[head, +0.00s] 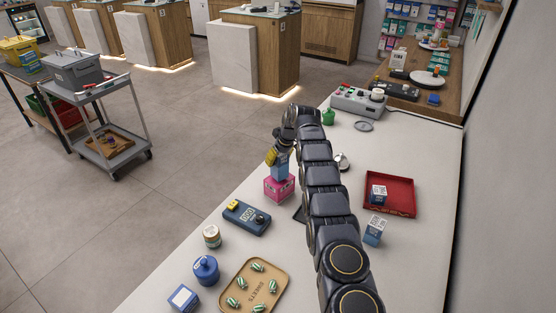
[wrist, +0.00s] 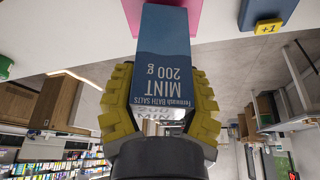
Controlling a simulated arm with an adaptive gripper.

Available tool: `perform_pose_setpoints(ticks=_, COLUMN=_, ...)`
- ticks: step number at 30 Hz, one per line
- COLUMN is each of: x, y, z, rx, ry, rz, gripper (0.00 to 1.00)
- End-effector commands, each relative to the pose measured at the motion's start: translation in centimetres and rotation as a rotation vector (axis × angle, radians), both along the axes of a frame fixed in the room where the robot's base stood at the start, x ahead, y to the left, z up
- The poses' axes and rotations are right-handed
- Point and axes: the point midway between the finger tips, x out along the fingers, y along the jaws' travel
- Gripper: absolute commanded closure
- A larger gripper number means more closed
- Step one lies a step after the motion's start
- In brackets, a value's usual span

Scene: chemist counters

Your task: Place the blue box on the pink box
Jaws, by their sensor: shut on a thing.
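My gripper (head: 277,155) has yellow finger pads and is shut on a blue box (head: 281,171). In the wrist view the blue box (wrist: 165,60) sits between both pads, its label reading MINT 200 g upside down. The pink box (head: 279,189) stands on the white counter directly below the blue box in the head view. Part of the pink box (wrist: 196,14) shows behind the blue box at the top of the wrist view. The blue box appears at the pink box's top; I cannot tell whether they touch.
A blue device with a yellow part (head: 246,217) lies left of the pink box. A jar (head: 212,236), a blue pot (head: 206,270), a sweets tray (head: 278,271) and another blue box (head: 183,298) are nearer. A red tray (head: 405,208) lies right of my arm, beside a light-blue box (head: 374,230).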

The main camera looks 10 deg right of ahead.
Motion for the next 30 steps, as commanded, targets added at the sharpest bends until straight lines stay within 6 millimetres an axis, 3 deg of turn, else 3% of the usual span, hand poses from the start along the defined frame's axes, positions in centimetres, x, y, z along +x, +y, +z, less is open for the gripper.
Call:
perform_pose_setpoints(ticks=13, x=0.07, y=-0.03, z=-0.91, rx=-0.001, ry=-0.004, rz=0.0, gripper=0.88)
perform_pose_setpoints(ticks=14, x=0.06, y=-0.04, z=-0.92, rx=-0.001, ry=-0.004, rz=0.0, gripper=0.46)
perform_pose_setpoints(ticks=15, x=0.06, y=-0.04, z=-0.9, rx=-0.001, ry=-0.004, rz=0.0, gripper=0.29)
perform_pose_setpoints(ticks=16, x=0.07, y=-0.04, z=-0.9, rx=-0.001, ry=-0.004, rz=0.0, gripper=0.27)
perform_pose_setpoints(ticks=30, x=-0.12, y=-0.14, z=0.06, rx=-0.001, ry=-0.004, rz=0.0, gripper=0.27)
